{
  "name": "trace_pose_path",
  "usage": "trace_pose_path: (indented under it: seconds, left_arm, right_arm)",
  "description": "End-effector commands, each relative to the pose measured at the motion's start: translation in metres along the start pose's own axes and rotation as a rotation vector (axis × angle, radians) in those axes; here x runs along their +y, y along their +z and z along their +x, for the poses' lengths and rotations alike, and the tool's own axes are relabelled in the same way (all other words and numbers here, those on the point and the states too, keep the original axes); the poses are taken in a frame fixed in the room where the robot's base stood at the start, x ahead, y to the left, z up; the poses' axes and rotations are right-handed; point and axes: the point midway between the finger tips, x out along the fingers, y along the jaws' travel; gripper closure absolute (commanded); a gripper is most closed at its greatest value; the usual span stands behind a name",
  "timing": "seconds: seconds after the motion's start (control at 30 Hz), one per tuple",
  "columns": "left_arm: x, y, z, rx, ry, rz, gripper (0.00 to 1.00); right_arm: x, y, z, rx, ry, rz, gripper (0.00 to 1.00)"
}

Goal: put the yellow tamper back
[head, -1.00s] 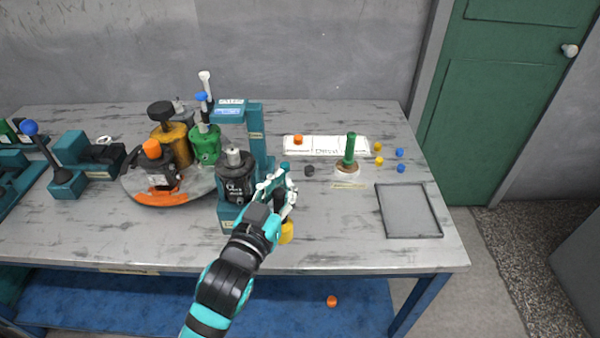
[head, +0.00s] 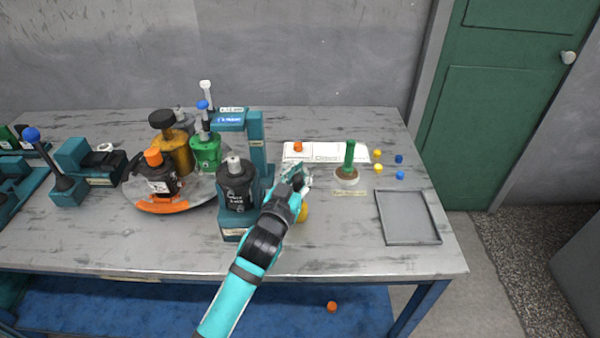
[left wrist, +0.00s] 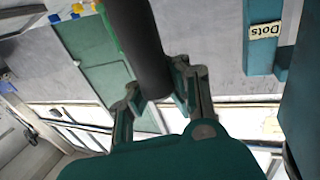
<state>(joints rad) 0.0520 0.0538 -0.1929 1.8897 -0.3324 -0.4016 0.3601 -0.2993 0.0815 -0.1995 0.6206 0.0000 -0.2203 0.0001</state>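The yellow tamper has a yellow base (head: 303,213) that shows just behind and right of my left gripper in the head view. Its dark handle (left wrist: 145,50) runs between the two fingers in the left wrist view. My left gripper (head: 303,180) is closed around this handle, and its fingers (left wrist: 155,95) lie on both sides of it. Most of the tamper is hidden by my arm in the head view. I cannot tell whether the base touches the table. My right gripper is not in view.
A green-handled tool (head: 349,155) stands in a round holder right of my gripper. A grey tray (head: 410,240) lies at the right. A teal press with a black motor (head: 238,185) stands close on the left. Small yellow and blue pieces (head: 399,159) lie beyond. The front table is clear.

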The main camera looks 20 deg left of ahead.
Motion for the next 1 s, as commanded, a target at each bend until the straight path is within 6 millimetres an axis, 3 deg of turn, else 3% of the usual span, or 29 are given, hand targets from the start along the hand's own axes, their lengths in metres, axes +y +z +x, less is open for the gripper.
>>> trace_pose_path:
  seconds: [0.33,0.6,0.9,1.0]
  left_arm:
    - [0.0003,0.0004,0.0001,0.008,0.001,0.0,1.0]
    - [0.0002,0.0022,-0.0001,0.002,0.0,0.001,0.65]
    - [0.0,-0.0014,-0.0001,0.003,0.0,0.001,0.65]
    - [0.0001,0.0003,-0.0092,0.001,0.0,0.001,0.65]
  right_arm:
    - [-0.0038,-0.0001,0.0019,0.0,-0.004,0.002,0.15]
    - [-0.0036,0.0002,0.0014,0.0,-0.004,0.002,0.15]
    - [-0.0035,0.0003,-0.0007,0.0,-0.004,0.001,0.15]
    - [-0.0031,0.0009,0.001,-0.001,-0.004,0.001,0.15]
